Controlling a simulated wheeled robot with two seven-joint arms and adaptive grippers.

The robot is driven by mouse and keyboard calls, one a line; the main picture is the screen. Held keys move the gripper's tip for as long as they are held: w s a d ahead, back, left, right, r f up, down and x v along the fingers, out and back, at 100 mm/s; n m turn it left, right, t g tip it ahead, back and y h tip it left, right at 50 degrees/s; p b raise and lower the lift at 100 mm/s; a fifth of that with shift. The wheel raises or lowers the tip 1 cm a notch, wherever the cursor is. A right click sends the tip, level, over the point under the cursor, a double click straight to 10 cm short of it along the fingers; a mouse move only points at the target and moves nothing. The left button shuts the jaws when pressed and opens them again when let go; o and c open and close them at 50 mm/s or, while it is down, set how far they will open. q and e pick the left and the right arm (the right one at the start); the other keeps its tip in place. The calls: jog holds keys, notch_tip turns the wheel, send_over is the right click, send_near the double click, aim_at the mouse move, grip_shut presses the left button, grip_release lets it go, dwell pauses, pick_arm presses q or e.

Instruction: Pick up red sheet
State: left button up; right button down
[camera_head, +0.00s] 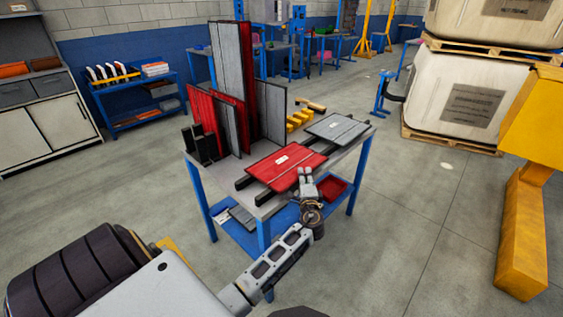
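The red sheet (286,165) lies flat on dark rails on the work table, with a small white label on top. My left gripper (305,173) is at the sheet's near right edge, its two fingers pointing at it. The fingers look close together, but they are too small to tell whether they are open, shut or touching the sheet. My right gripper is out of view.
A grey sheet (337,128) lies on rails to the right on the blue-legged table (265,205). Tall red and grey panels (235,88) stand upright at the table's left. Yellow blocks (298,120) sit behind the red sheet. A yellow structure (525,225) stands at the right.

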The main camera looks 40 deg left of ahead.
pick_arm(q)
jog(key=shift+c, duration=0.3)
grip_shut()
dwell(0.3)
